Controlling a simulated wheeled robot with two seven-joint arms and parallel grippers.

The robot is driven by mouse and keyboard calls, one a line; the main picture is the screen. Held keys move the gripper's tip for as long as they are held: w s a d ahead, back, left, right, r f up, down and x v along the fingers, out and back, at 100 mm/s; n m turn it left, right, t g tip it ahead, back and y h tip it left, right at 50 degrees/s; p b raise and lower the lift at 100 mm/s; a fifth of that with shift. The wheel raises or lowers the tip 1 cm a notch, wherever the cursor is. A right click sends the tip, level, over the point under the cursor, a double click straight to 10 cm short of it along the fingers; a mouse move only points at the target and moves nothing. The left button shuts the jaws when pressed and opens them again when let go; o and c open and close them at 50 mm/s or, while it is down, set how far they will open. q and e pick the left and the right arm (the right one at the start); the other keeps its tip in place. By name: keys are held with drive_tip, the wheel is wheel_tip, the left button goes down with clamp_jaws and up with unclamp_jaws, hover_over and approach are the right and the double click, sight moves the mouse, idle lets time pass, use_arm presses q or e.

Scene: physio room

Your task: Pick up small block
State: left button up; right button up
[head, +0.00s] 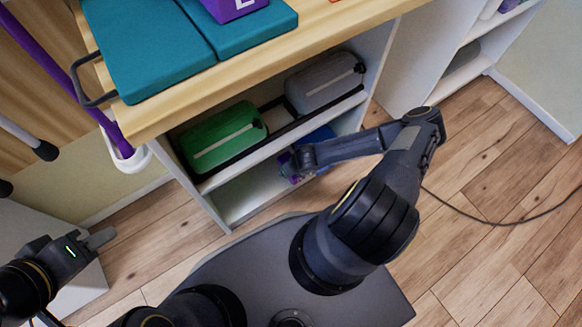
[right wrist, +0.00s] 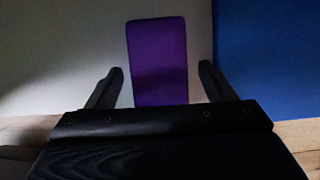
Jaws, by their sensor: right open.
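A small purple block (right wrist: 157,62) stands upright in the right wrist view, between the two fingers of my right gripper (right wrist: 161,84). The fingers are spread, with a gap on each side of the block, so the gripper is open and not holding it. In the head view my right arm reaches into the lower shelf of the cabinet (head: 244,195). A bit of purple shows there by the gripper, mostly hidden. My left gripper (head: 100,239) is at the lower left of the head view, away from the cabinet; its jaw opening is unclear.
A blue surface (right wrist: 270,55) stands right of the block in the right wrist view. Above the lower shelf are a green case (head: 222,135) and a grey case (head: 325,82).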

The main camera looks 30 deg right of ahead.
drive_tip(key=shift+f, duration=0.2)
idle(0.3)
drive_tip(key=c, duration=1.1)
drive_tip(key=shift+o, duration=0.2)
